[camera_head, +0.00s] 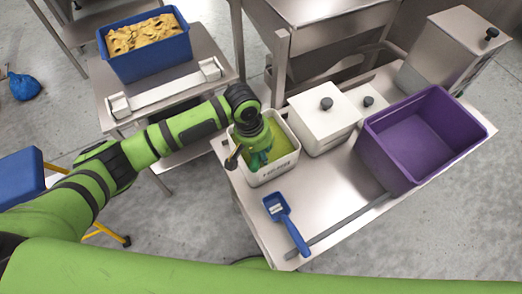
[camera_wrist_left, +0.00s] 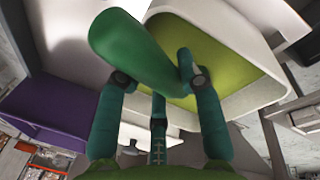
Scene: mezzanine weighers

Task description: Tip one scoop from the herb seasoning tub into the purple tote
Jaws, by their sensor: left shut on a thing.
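The herb seasoning tub (camera_head: 268,180) is an open white box holding yellow-green seasoning, at the near left of the steel table. It also shows in the left wrist view (camera_wrist_left: 262,20). The purple tote (camera_head: 385,165) stands open and empty at the table's right; its purple side shows in the left wrist view (camera_wrist_left: 40,110). My left gripper (camera_head: 256,150) is over and partly inside the tub. In the left wrist view its fingers (camera_wrist_left: 158,95) are shut on a green scoop (camera_wrist_left: 130,50). The scoop's contents cannot be made out. My right gripper is not in view.
A blue scoop (camera_head: 287,221) lies in front of the tub. White lidded tubs (camera_head: 322,128) stand between tub and tote, with a steel bin (camera_head: 450,50) behind. A blue crate (camera_head: 150,65) of yellow chips stands on the left table. The front middle of the table is clear.

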